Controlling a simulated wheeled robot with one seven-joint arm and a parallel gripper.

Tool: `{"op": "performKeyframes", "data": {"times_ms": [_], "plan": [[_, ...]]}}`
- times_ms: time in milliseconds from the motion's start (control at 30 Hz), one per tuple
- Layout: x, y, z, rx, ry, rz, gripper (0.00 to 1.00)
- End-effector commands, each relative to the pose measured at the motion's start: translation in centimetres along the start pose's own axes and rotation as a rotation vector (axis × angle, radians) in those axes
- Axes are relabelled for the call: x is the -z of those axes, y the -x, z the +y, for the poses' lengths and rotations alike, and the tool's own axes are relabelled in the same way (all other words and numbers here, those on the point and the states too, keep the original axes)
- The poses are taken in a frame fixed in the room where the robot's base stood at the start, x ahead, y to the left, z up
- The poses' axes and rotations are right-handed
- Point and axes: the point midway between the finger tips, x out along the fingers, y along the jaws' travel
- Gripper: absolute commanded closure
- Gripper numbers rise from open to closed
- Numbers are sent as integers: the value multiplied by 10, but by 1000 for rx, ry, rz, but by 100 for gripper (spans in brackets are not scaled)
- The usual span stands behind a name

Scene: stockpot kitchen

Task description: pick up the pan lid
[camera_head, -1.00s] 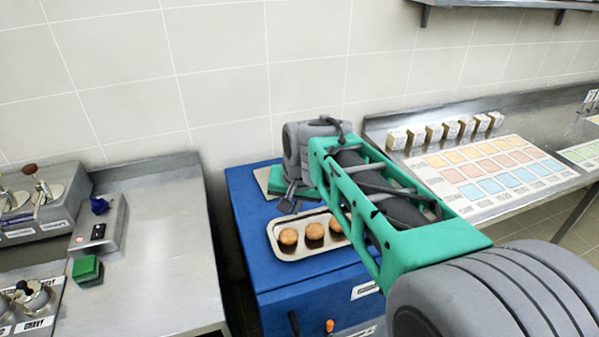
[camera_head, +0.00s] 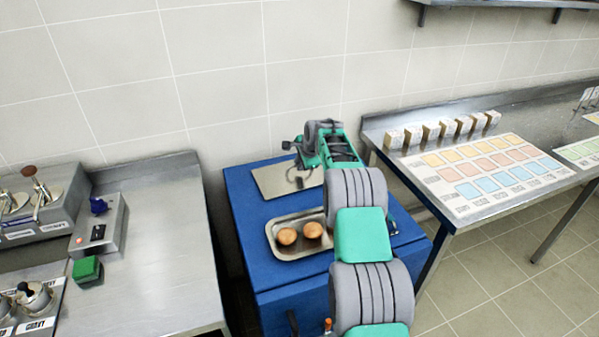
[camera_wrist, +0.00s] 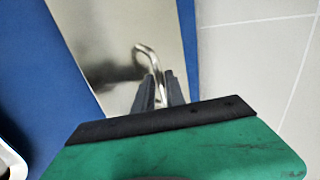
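The pan lid (camera_head: 268,184) is a flat, shiny metal rectangle lying at the back of the blue cabinet top. In the wrist view the pan lid (camera_wrist: 125,35) fills the upper middle, with a bent metal bar handle (camera_wrist: 146,54) rising from it. My gripper (camera_wrist: 160,78) has its two dark fingers slightly apart, one on each side of the handle's near part. I cannot tell whether they touch it. In the head view my arm covers the lid's right part and most of the handle.
A metal tray (camera_head: 272,232) with round brown buns (camera_head: 287,236) sits in front of the lid on the blue cabinet (camera_head: 240,215). A steel counter (camera_head: 165,240) stands left. A table with coloured cards (camera_head: 490,175) and small boxes (camera_head: 430,131) stands right. The tiled wall is behind.

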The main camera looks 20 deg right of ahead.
Motion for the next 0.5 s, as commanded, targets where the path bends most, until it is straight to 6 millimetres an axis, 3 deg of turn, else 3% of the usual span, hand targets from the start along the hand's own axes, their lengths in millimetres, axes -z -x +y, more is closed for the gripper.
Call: {"op": "performKeyframes", "data": {"times_ms": [100,333,500], "plan": [[0,-13,-1,0,0,1,85],[1,-16,0,1,1,2,85],[1,-16,0,1,1,1,97]]}}
